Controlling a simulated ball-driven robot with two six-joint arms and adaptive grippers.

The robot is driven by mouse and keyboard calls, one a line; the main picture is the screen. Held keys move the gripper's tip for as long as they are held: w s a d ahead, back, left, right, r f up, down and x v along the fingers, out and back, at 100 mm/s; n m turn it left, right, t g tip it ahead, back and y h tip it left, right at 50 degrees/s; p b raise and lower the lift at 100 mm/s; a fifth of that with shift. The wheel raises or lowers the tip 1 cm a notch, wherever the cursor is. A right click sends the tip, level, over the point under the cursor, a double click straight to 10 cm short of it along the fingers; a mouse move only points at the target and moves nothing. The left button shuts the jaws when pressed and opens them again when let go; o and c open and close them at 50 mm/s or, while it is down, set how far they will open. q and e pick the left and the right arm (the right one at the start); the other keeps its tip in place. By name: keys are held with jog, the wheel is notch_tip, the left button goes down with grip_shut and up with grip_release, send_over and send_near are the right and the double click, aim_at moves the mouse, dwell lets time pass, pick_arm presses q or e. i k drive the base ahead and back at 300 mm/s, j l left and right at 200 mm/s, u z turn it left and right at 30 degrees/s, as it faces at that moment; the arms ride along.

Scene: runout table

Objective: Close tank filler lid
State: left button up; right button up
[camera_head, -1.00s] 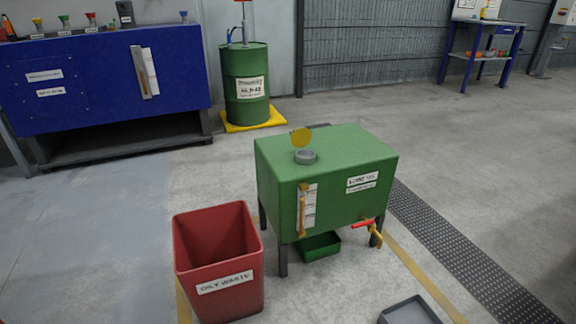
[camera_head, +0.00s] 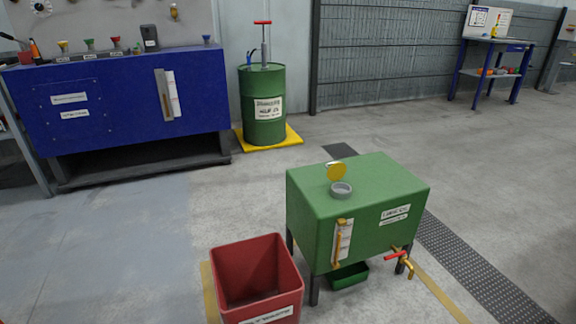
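The green tank (camera_head: 375,195) stands on legs right of the picture's middle. On its top is a grey filler neck (camera_head: 341,190). The yellow filler lid (camera_head: 337,171) stands raised at the back edge of the neck, so the filler is open. The tank's front has a yellow-framed level gauge (camera_head: 342,243) and a tap with a red handle (camera_head: 396,256). Neither of my grippers shows in the head view.
A red waste bin (camera_head: 256,280) stands close in front of the tank at the left. A green drip tray (camera_head: 348,276) sits under the tank. A green drum (camera_head: 262,105) on a yellow pallet and a blue bench (camera_head: 118,100) are at the back. Floor left of the bin is clear.

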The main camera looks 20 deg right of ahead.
aim_at(337, 170)
jog(key=i+j+u, duration=0.3)
jog(key=i+j, duration=0.15)
jog(key=i+j+u, duration=0.25)
jog(key=i, duration=0.4)
jog(key=i+j+z, duration=0.1)
jog(key=i+z, duration=0.35)
jog(key=i+j+z, duration=0.2)
jog(key=i+z, duration=0.5)
jog(key=z, duration=0.25)
jog(key=i+j+z, duration=0.2)
jog(key=z, duration=0.2)
jog(key=i+j+z, duration=0.15)
jog(key=z, duration=0.3)
jog(key=i+j+z, duration=0.1)
jog(key=j+z, duration=0.15)
jog(key=z, duration=0.15)
jog(key=i+j+z, duration=0.1)
jog(key=j+z, duration=0.15)
jog(key=z, duration=0.2)
jog(key=j+z, duration=0.3)
jog(key=z, duration=0.15)
jog(key=j+z, duration=0.65)
jog(key=j, duration=0.25)
